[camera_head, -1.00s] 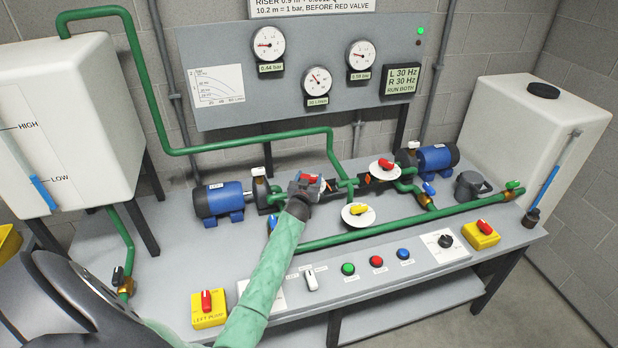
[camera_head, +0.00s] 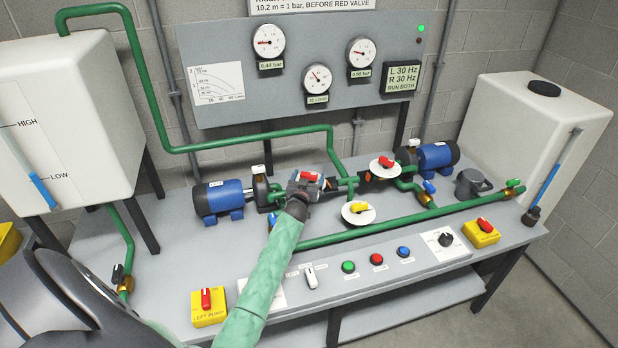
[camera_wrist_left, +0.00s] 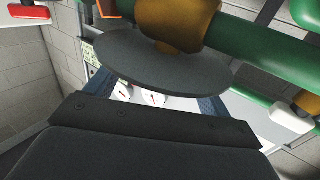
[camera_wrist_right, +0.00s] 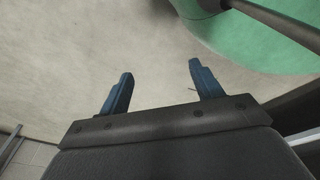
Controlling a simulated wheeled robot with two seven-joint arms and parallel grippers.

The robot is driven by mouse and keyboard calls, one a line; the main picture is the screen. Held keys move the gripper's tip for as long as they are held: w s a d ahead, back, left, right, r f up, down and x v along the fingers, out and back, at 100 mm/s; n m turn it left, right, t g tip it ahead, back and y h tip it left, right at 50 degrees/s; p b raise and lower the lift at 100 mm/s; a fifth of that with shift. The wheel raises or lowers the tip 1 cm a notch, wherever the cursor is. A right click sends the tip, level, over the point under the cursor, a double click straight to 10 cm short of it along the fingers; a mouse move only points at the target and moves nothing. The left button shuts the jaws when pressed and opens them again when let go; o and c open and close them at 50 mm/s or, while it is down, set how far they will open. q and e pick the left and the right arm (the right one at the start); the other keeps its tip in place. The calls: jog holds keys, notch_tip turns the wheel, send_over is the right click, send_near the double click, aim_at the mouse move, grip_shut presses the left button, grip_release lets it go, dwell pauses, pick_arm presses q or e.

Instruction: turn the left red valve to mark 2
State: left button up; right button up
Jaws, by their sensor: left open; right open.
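The left red valve's red handle (camera_head: 309,176) shows just above my left gripper (camera_head: 305,186) in the head view. The gripper is open at the valve and hides most of its dial and marks, so I cannot read the handle's setting. In the left wrist view, a grey disc (camera_wrist_left: 165,65) seen edge-on and a brass-coloured body (camera_wrist_left: 180,18) on a green pipe lie in front of the blue fingers (camera_wrist_left: 155,95). I cannot tell whether the fingers touch the handle. My right gripper (camera_wrist_right: 155,85) is open and empty, away from the bench.
Another red valve (camera_head: 384,162) on a white dial stands to the right, and a yellow valve (camera_head: 358,210) on a white dial stands in front. Blue pumps (camera_head: 219,199) and green pipes (camera_head: 400,223) crowd the bench. The gauge panel (camera_head: 330,65) stands behind.

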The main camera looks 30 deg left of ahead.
pick_arm(q)
jog(key=b+v, duration=0.2)
jog(key=v, duration=0.3)
jog(key=shift+f, duration=0.1)
jog(key=shift+v, duration=0.85)
pick_arm(e)
jog(key=w+a+r, duration=0.2)
jog(key=w+r, duration=0.1)
jog(key=w, duration=0.2)
jog(key=shift+w, duration=0.3)
jog(key=shift+d, duration=0.1)
